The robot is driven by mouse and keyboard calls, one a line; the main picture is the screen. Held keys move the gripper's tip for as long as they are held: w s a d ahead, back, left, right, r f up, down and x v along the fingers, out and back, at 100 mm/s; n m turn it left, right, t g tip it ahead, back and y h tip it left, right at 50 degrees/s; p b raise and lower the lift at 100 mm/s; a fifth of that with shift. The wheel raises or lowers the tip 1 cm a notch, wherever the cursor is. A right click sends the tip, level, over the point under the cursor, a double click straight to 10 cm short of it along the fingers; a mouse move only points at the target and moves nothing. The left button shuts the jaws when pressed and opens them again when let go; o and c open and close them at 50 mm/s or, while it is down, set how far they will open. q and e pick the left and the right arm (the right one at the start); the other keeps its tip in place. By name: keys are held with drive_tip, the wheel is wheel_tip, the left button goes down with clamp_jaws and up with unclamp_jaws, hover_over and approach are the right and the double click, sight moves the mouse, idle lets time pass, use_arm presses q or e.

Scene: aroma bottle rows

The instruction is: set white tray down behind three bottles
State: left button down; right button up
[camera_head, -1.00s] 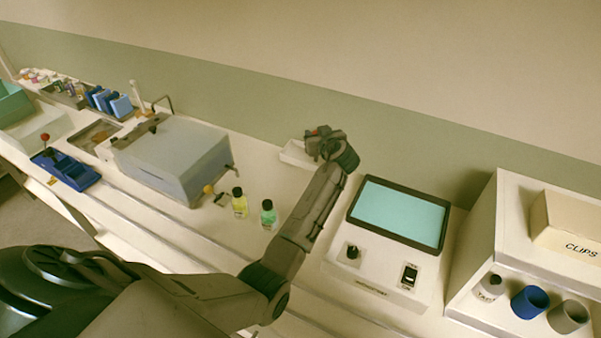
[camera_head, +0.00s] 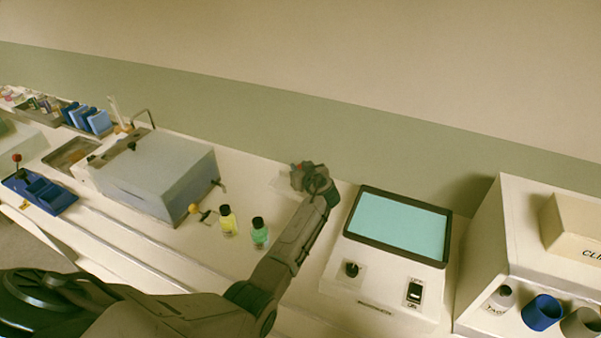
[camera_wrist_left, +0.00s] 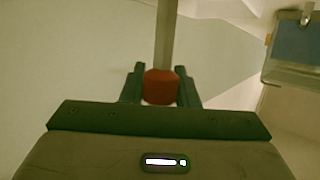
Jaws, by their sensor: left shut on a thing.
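The white tray (camera_head: 283,184) shows as a pale edge just left of my left gripper (camera_head: 297,172) in the head view. Most of it is hidden behind the gripper. My left gripper is shut on it at a red piece (camera_wrist_left: 160,87), seen between the fingers in the left wrist view. A yellow bottle (camera_head: 228,222) and a green bottle (camera_head: 260,233), both black-capped, stand upright on the counter nearer to me and left of my arm. I cannot tell whether the tray touches the counter. My right gripper is not in view.
An instrument with a teal screen (camera_head: 398,225) stands right of my arm. The wall runs close behind. Bare counter lies between the grey device and the tray.

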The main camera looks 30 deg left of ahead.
use_arm(q)
wheel_tip(320, 180, down, 2)
drive_tip(key=shift+w+a+f, duration=0.1)
drive_tip(key=shift+f, duration=0.15)
drive_tip(key=c, duration=1.1)
unclamp_jaws()
drive_tip(key=shift+f, duration=0.1)
